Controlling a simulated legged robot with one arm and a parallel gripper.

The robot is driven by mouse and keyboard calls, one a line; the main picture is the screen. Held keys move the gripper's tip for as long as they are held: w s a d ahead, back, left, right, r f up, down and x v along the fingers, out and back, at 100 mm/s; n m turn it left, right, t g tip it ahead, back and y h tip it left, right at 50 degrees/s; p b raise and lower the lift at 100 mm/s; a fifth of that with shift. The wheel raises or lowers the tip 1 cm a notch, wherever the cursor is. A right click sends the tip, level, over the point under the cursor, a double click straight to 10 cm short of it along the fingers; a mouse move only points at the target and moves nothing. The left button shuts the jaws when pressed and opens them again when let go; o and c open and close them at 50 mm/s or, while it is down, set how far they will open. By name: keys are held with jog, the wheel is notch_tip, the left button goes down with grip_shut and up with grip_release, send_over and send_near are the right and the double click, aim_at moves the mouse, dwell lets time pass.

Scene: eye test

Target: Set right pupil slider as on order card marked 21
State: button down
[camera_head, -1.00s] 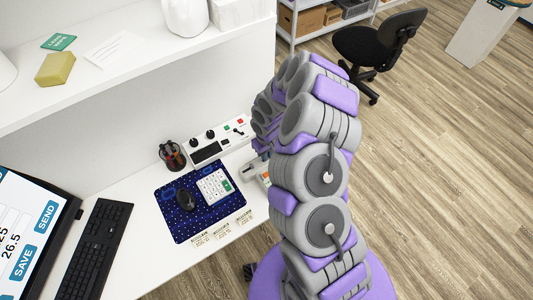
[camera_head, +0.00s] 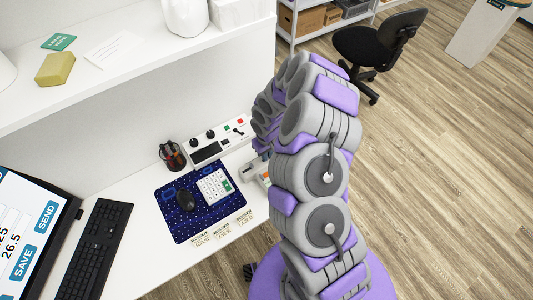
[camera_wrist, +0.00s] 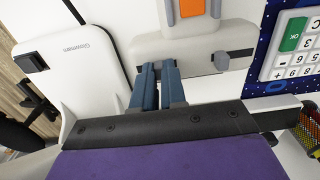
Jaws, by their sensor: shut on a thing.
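The beige pupil-measuring device (camera_wrist: 196,40) with an orange display (camera_wrist: 192,8) is at the top of the wrist view; in the head view its orange part (camera_head: 265,178) shows beside my arm. A grey slider knob (camera_wrist: 222,62) sits on the device's dark slot, right of my fingers. My gripper (camera_wrist: 158,70) is shut at the left part of the device's edge, on what seems to be the other slider, hidden between the fingers. Order cards (camera_head: 222,230) lie along the desk's front edge; their numbers are too small to read.
A white box-like instrument (camera_wrist: 75,75) stands close left of my gripper. A pen cup (camera_head: 172,155) and a control panel (camera_head: 208,151) stand behind. A keyboard (camera_head: 95,245) and monitor (camera_head: 30,235) are left.

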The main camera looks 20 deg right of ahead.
dwell(0.3)
jog(key=shift+w+d+p, duration=0.2)
jog(key=shift+d+p, duration=0.15)
jog(key=shift+d, duration=0.4)
jog(key=c, duration=1.2)
grip_release()
jog(key=shift+o, duration=0.2)
jog(key=shift+a, duration=0.15)
jog(key=shift+s+a+r+b, duration=0.15)
jog(key=shift+a+b, duration=0.25)
jog(key=shift+a, duration=0.3)
notch_tip(320, 180, up, 18)
jog(key=p, duration=0.2)
jog(key=s+a+r+b, duration=0.1)
jog(key=s+r+b, duration=0.2)
jog(key=s, duration=0.4)
jog(key=s+a+r+b, duration=0.1)
jog(key=s+r+b, duration=0.3)
jog(key=s, duration=0.4)
jog(key=shift+s+a+g, duration=0.15)
jog(key=shift+s+g, duration=0.05)
jog(key=shift+g, duration=0.2)
